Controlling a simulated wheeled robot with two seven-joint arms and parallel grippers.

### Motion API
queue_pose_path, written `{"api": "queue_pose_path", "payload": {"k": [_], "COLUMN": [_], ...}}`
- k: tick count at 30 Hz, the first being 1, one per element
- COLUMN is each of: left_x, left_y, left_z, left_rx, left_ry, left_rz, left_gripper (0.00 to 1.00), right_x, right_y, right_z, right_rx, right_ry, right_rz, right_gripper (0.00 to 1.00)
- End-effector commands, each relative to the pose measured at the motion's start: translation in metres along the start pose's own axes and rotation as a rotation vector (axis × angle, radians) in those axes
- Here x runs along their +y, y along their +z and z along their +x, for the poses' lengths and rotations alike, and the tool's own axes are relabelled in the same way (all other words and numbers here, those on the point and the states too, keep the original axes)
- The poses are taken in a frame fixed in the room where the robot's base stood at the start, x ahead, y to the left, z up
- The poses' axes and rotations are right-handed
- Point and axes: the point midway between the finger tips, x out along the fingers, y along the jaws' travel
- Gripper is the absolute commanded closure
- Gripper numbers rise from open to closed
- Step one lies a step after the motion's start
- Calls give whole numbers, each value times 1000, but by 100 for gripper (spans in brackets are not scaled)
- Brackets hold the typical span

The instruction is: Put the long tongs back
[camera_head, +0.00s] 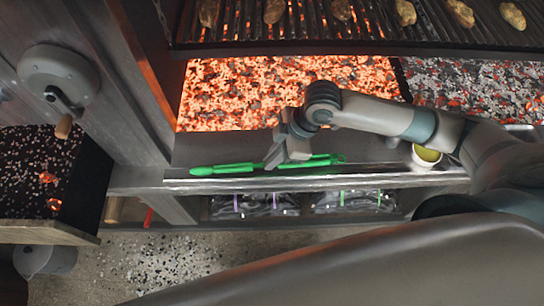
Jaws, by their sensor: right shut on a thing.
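Long green tongs (226,169) lie level along the grill's front metal ledge, just in front of the glowing coals. My right gripper (281,161) is above the ledge, shut on the tongs near their middle. The tongs stick out on both sides of the gripper, farther to the left. The gripper hides the part that it holds. I cannot tell whether the tongs touch the ledge or hang just above it. My left gripper is not in view.
Glowing coals (235,90) lie behind the ledge, under a grate (300,22) with several food pieces. A cup with yellow-green contents (427,154) stands on the ledge at right. Bagged items (255,205) fill the shelf below. A crank wheel (58,80) is at left.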

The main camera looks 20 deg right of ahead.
Motion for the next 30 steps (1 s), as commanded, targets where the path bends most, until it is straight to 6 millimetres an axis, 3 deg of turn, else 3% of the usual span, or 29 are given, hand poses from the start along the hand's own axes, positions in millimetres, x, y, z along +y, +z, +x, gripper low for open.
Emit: {"api": "queue_pose_path", "payload": {"k": [7, 17, 21, 22, 28, 30], "left_x": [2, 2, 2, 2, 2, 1], "left_y": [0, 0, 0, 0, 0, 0], "left_z": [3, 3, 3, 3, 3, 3], "left_rx": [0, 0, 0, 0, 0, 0], "left_ry": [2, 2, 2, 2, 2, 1], "left_rz": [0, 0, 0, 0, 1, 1], "left_gripper": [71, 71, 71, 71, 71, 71], "right_x": [0, 0, 0, 0, 0, 0], "right_y": [5, 5, 5, 5, 5, 5], "right_z": [12, 13, 13, 13, 13, 13], "right_rx": [1, 1, 1, 1, 1, 1], "right_ry": [-1, 0, 0, 0, 0, 0], "right_rz": [0, 0, 0, 0, 0, 0], "right_gripper": [100, 100, 67, 63, 63, 44]}}
